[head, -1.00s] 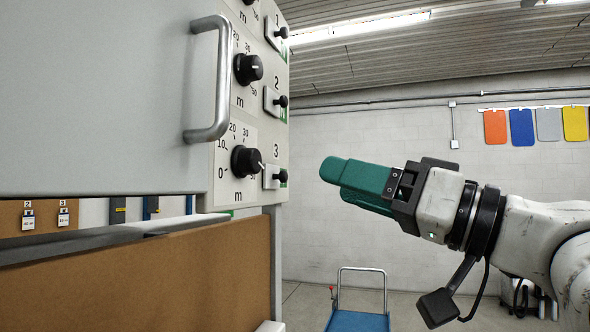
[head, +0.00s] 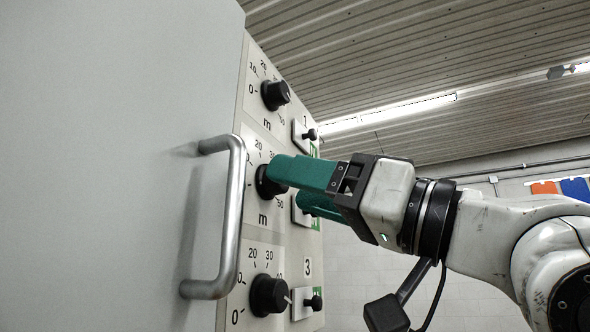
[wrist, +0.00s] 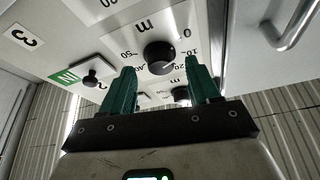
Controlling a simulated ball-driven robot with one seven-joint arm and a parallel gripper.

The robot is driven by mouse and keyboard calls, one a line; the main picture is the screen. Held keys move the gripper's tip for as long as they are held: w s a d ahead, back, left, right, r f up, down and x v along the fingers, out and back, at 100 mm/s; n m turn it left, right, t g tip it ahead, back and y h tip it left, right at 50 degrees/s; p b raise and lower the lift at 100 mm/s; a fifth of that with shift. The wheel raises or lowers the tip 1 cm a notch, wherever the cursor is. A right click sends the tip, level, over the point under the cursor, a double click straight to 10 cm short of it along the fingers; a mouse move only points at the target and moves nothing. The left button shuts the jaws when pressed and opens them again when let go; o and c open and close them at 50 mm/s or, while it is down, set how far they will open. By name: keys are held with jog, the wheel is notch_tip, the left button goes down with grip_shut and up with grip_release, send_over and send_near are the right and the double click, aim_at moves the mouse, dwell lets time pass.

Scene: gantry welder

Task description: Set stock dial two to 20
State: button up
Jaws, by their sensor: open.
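Stock dial two is the black round knob (head: 268,186) in the middle of the panel, partly hidden behind my gripper (head: 287,186) in the head view. In the wrist view the knob (wrist: 159,56) stands between and just beyond the fingertips of my gripper (wrist: 160,72). The green fingers are spread apart, with nothing held between them. I cannot tell whether a finger touches the knob. Its scale runs from 0 to 50 m around it; I cannot read where its pointer stands.
Dial one (head: 275,95) is above and dial three (head: 269,295) below on the same panel. Small black-knobbed switches (head: 311,134) line the panel's right edge. A bulky metal handle (head: 232,220) sticks out left of the dials. Right of the panel is open room.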

jog(key=shift+x, duration=0.9)
jog(key=c, duration=1)
